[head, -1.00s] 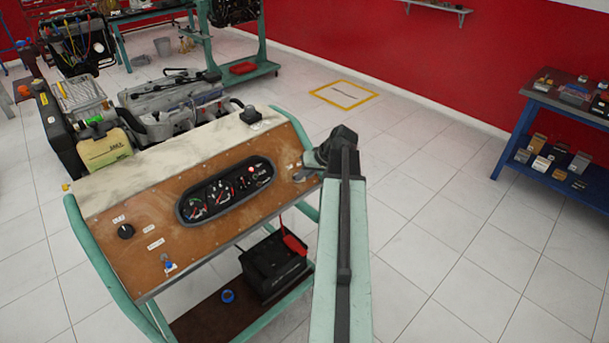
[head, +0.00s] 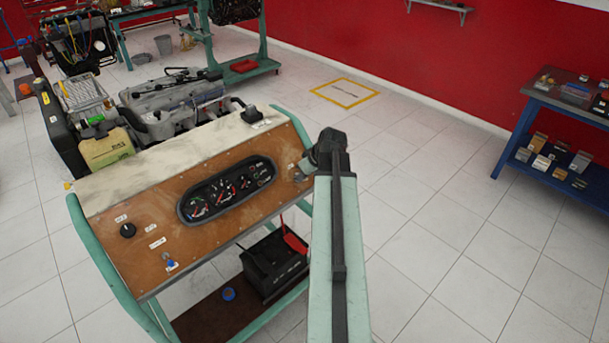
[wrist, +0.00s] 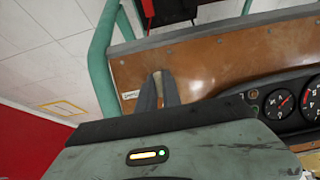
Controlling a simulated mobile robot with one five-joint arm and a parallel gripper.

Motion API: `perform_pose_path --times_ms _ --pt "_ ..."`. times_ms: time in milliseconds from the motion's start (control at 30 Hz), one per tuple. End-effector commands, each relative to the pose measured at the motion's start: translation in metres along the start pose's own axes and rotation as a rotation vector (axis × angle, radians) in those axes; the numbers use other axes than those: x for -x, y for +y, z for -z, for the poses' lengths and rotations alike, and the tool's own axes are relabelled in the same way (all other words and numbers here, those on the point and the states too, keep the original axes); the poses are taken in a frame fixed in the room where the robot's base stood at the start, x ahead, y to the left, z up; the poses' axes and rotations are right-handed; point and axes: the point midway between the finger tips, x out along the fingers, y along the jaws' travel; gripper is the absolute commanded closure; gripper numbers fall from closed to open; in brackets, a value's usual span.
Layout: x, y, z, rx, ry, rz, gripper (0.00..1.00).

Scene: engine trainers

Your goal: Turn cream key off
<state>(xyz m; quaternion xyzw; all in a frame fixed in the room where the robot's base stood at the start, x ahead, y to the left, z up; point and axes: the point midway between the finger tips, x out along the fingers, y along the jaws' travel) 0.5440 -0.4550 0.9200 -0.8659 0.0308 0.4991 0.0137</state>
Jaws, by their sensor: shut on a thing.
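The trainer's brown panel (head: 150,215) fills the left middle of the head view, and its lower face also shows in the wrist view (wrist: 205,62). My gripper (wrist: 159,80) is at the panel's right end, with its two dark fingers close together and pointing at the face. A narrow cream piece, the cream key (wrist: 157,75), shows between the fingertips; most of it is hidden by them. In the head view my wrist covers most of this spot. The dark gauge cluster (head: 226,191) sits left of my gripper there; its small warning lamps look dark.
A blue key (head: 170,262) and a black knob (head: 128,230) are on the panel's left part. A green frame tube (wrist: 104,60) runs close beside my gripper. A black battery (head: 270,268) stands on the shelf below.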

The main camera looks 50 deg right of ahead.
Motion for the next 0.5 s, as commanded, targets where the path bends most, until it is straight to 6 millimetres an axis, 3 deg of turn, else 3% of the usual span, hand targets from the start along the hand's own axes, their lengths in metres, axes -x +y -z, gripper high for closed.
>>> perform_pose_path --times_ms 367,467,500 --pt "-0.0002 -0.0006 -0.0025 0.009 -0.007 0.0 1.0" --pt "-0.0001 -0.0004 -0.0024 0.009 -0.007 -0.001 0.71" --pt "-0.0001 -0.0003 -0.0022 0.008 -0.006 -0.001 0.69"
